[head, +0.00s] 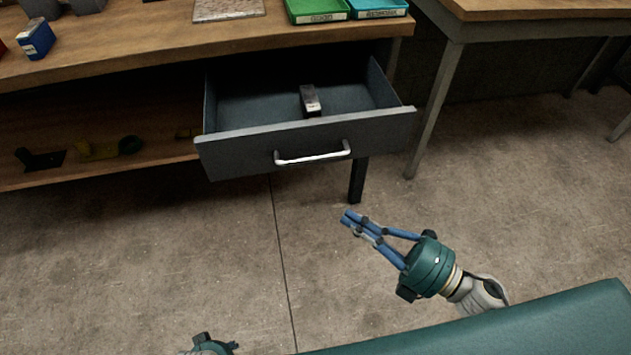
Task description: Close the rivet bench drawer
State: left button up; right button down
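The rivet bench drawer (240,151) is a grey drawer pulled out from under the wooden bench top. Its front carries a pale metal bar handle (313,157). A small dark block with a light top (310,100) lies inside the drawer. My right gripper (347,218) is in front of and below the drawer, to the right of the handle and apart from it. Its blue fingers look close together at the tips, and I see nothing between them. Of my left arm, only a small green part shows at the bottom edge; its fingers are out of view.
The wooden bench (130,40) carries a green tray (317,10), a teal tray (377,7) and a blue box (36,38). A lower shelf (160,160) holds several tools. A bench leg (357,180) stands below the drawer. A second table (530,10) is at right. The floor in front is clear.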

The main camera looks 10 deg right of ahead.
pick_arm(q)
jog(key=s+f, duration=0.1)
jog(key=s+f+p, duration=0.1)
jog(key=shift+s+f, duration=0.2)
jog(key=shift+f, duration=0.2)
pick_arm(e)
jog(key=w+d+x, duration=0.1)
jog(key=w+x, duration=0.1)
jog(key=x, duration=1)
jog(key=shift+w+d+r, duration=0.15)
jog(key=shift+w+r, duration=0.05)
